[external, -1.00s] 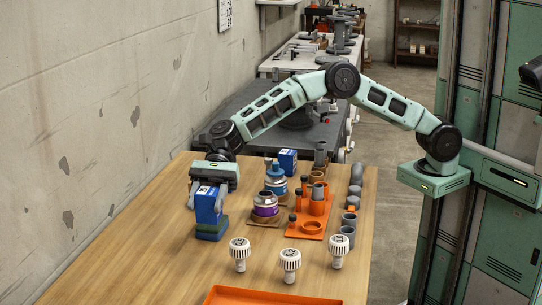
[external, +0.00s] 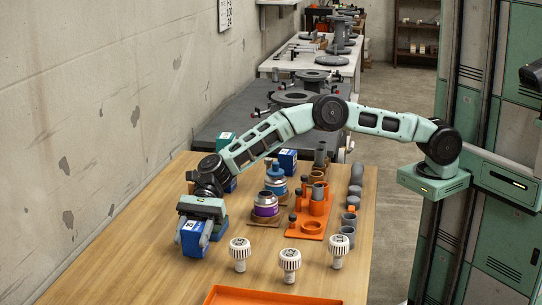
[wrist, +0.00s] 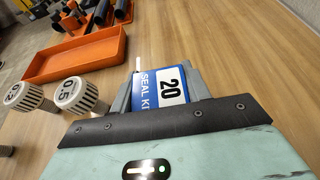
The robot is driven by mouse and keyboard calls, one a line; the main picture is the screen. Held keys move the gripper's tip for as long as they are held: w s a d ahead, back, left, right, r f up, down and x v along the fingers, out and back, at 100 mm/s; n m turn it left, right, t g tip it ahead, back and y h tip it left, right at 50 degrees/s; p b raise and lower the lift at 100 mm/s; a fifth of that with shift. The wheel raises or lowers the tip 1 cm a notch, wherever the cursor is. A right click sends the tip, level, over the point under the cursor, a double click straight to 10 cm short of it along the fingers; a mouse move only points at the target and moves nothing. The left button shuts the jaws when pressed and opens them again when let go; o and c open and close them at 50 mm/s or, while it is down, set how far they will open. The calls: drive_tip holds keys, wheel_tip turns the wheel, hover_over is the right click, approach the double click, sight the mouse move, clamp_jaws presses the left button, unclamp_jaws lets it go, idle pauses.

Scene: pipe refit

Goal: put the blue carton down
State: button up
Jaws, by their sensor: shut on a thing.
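The blue carton (external: 191,241) with a white label is held in my gripper (external: 199,222) at the left part of the wooden table. In the wrist view the carton (wrist: 160,88) shows its label, "SEAL KIT" and "20", between the two grey fingers. The jaws are shut on it. In the external view it looks slightly tilted, with its lower end low over the tabletop. I cannot tell whether it touches the wood.
Several white ribbed knobs (external: 240,252) stand to the right. An orange tray (external: 270,297) lies at the front edge. Jars (external: 266,206), an orange fixture (external: 312,224) and grey pipe pieces (external: 349,219) stand further right. Bare wood (external: 145,265) lies to the left and front.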

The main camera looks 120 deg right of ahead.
drive_tip(key=shift+f, duration=0.65)
drive_tip(key=shift+f, duration=0.1)
drive_tip(key=o, duration=1)
drive_tip(key=shift+c, duration=0.2)
drive_tip(key=shift+r, duration=0.2)
drive_tip(key=v, duration=1.2)
